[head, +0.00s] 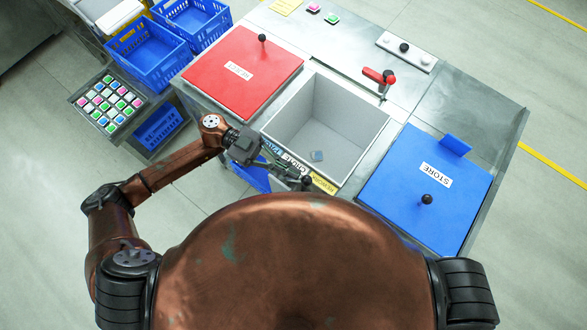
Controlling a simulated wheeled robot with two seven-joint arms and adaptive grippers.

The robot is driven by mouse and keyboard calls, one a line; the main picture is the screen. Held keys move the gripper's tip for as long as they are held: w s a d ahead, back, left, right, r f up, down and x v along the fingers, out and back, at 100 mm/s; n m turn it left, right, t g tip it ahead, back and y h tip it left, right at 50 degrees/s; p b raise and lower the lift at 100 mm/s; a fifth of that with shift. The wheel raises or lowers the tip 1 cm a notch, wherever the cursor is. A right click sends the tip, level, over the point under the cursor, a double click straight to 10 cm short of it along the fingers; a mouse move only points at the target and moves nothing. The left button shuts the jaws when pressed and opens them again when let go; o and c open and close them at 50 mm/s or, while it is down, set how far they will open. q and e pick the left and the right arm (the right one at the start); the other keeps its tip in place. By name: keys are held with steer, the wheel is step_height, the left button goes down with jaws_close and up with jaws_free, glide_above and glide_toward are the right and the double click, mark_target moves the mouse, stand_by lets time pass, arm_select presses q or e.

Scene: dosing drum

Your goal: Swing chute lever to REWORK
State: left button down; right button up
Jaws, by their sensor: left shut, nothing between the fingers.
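The front rim of the open grey bin (360,180) carries a white CHUTE label (293,162), a blue label (270,146) to its left and a yellow label (324,184) to its right that seems to read REWORK. A dark round knob (306,184), which looks like the chute lever's end, is at the yellow label's left end. My left gripper (292,174) is shut and empty, its fingertips close to the knob on its left side. Whether they touch, I cannot tell. The lever's shaft is largely hidden by my gripper and body. My right gripper is out of view.
A red lid (240,75) with a black knob lies left of the bin, a blue STORE lid (425,185) right of it. A small red-handled lever (383,78) stands behind. Blue crates (155,55) and a tray of coloured blocks (108,102) are at left.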

arm_select(q)
steer(key=r+v, duration=0.1)
steer(key=v, duration=1.1)
steer(key=shift+r+b, duration=0.3)
steer(key=shift+b, duration=0.1)
steer(key=shift+a, duration=0.15)
